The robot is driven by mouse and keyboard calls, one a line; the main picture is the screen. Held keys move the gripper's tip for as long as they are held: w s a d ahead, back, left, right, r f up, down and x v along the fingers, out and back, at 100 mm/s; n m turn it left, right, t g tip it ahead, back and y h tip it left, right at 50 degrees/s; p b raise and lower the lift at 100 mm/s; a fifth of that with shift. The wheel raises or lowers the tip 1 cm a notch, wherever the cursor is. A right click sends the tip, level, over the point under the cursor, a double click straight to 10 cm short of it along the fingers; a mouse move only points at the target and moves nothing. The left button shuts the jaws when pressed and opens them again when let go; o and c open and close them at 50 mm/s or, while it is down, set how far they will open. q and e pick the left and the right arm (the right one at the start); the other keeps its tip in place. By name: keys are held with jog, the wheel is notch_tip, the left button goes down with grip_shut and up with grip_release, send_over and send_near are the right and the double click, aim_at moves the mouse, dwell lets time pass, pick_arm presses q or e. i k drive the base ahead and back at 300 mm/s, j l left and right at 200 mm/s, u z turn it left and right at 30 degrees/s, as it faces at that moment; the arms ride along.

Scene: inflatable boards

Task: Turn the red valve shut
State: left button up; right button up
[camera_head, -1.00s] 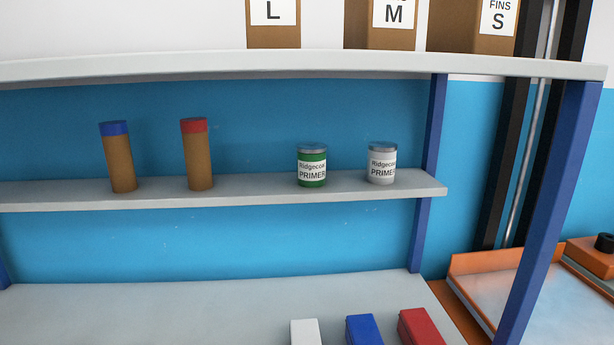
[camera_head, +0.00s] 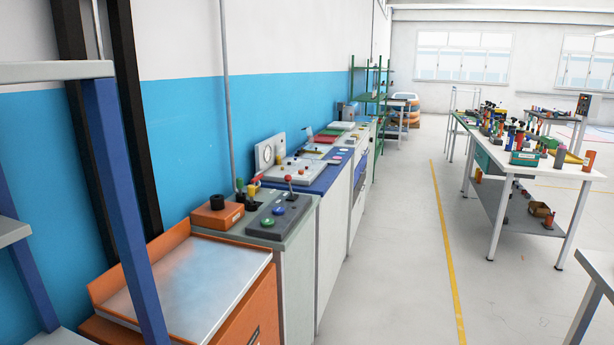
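I cannot make out a red valve for certain. On the counter along the left wall, a grey control box (camera_head: 280,217) carries a green button (camera_head: 268,222), a blue button (camera_head: 278,210) and a red-topped lever (camera_head: 289,181). Behind it are small handles with green, yellow and red tops (camera_head: 258,177), too small to tell what they work. Farther along, a white panel with a round dial (camera_head: 267,154) stands upright. Neither of my grippers is in view.
An orange-rimmed tray bench (camera_head: 190,280) and a blue shelf post (camera_head: 125,210) stand close at left. An orange box with a black knob (camera_head: 217,213) sits on the counter. A cluttered white workbench (camera_head: 568,170) is at right. The floor aisle (camera_head: 400,240) between is clear.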

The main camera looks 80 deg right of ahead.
aim_at(255, 179)
jog(key=z, duration=2.4)
jog(key=i+l+u, duration=0.15)
jog(key=u, duration=0.3)
jog(key=i+l+u, duration=0.1)
jog(key=u, duration=0.35)
jog(key=i+l+u, duration=0.1)
jog(key=l+u, duration=0.35)
jog(key=j, duration=0.1)
